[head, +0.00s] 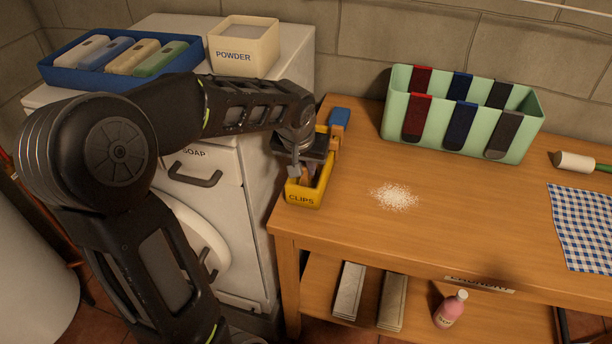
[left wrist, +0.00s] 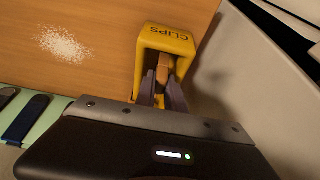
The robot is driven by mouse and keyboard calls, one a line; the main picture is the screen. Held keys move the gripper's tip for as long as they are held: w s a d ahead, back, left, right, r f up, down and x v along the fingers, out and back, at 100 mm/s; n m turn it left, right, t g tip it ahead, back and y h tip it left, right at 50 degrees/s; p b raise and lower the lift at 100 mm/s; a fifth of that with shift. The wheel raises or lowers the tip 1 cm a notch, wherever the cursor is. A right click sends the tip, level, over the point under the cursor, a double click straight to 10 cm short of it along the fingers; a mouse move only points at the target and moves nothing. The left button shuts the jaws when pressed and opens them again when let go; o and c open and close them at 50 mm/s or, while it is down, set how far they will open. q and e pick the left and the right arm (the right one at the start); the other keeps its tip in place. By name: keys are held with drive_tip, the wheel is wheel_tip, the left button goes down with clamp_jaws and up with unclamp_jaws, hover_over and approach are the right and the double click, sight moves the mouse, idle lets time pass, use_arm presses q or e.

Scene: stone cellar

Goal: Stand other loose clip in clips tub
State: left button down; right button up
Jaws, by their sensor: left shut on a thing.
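The yellow clips tub (head: 302,196) stands at the left end of the wooden table, its label facing front. My left gripper (head: 295,172) is over the tub, fingers pointing down into its opening. In the left wrist view the fingers (left wrist: 162,92) are shut on a brown wooden clip (left wrist: 163,64), which is at the mouth of the tub (left wrist: 166,38) and looks roughly upright. Its lower end is hidden, so I cannot tell whether it touches the tub's floor. Other tub contents are mostly hidden by my gripper. My right gripper is not in view.
A blue-topped, wood-coloured thing (head: 339,117) is just behind my gripper. White powder (head: 394,197) is spilled right of the tub. A green bin (head: 453,137) stands at the back, with a checked cloth (head: 585,227) at right. The washing machine (head: 212,170) is close on the left.

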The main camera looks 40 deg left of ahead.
sight(306, 176)
use_arm(q)
drive_tip(key=shift+f, duration=1.9)
drive_tip(key=shift+f, duration=0.2)
drive_tip(key=c, duration=1.7)
unclamp_jaws()
drive_tip(key=shift+r, duration=0.1)
drive_tip(key=shift+r+p, duration=0.3)
drive_tip(key=v, duration=1.1)
drive_tip(key=shift+s+r+b, duration=0.25)
drive_tip(key=shift+r+b, duration=0.05)
drive_tip(key=shift+b, duration=0.15)
drive_tip(key=shift+d, duration=0.1)
